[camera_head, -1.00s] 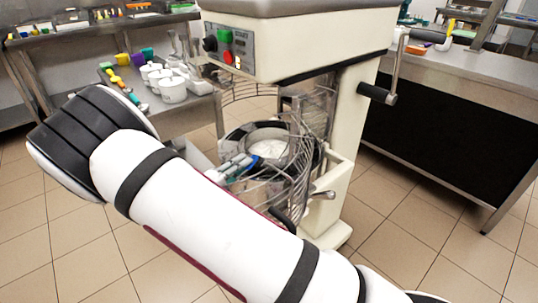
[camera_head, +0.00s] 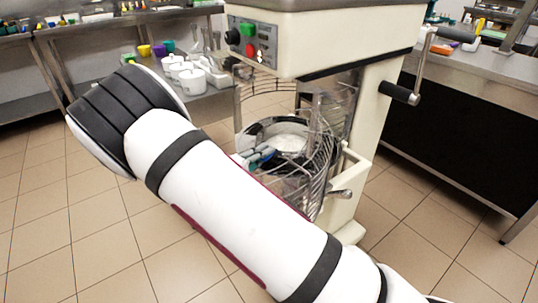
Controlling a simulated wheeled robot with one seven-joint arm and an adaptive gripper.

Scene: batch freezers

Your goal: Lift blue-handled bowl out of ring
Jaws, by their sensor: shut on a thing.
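The metal bowl (camera_head: 291,138), with pale contents, sits inside the mixer's wire guard, at the level of the ring that carries it. A small bit of its blue handle (camera_head: 243,161) shows beside my gripper. My gripper (camera_head: 262,156) is at the bowl's near left side, shut on the blue-handled bowl. My arm hides part of the gripper and the lower left of the bowl. The ring is mostly hidden by the guard and bowl, so I cannot tell whether the bowl is clear of it.
The cream mixer (camera_head: 310,42) stands above and behind the bowl. Its wire guard (camera_head: 322,165) curves close around the right side. A lever (camera_head: 400,93) sticks out at right. White pots (camera_head: 192,80) stand on a steel table at back left. Tiled floor is free at left.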

